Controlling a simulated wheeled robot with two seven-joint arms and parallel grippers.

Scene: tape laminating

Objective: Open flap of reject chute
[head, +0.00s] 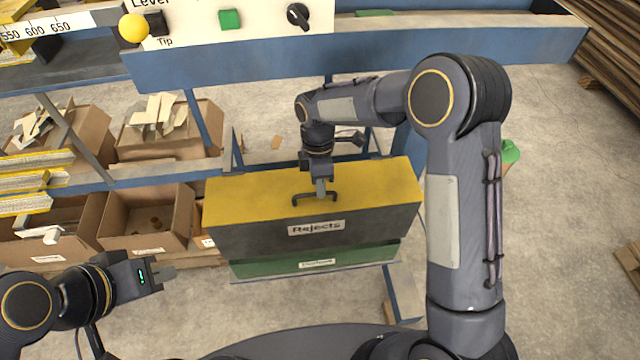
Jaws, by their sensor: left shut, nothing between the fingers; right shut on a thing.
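The reject chute (267,240) stands in the middle of the head view, a dark box with a "Rejects" label on its front. Its yellow flap (250,200) lies across the top, with a dark bar handle (299,199) near the middle. My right gripper (320,190) reaches down from above and is shut on the handle. The fingers hide part of the handle. My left gripper (168,272) is shut and empty, to the lower left of the chute and apart from it.
A green box front (345,257) with a small label sits under the chute. Cardboard boxes (145,215) with scraps stand on the left rack. A blue beam (300,60) and a control panel with a knob (298,14) are behind. Bare floor (560,200) lies to the right.

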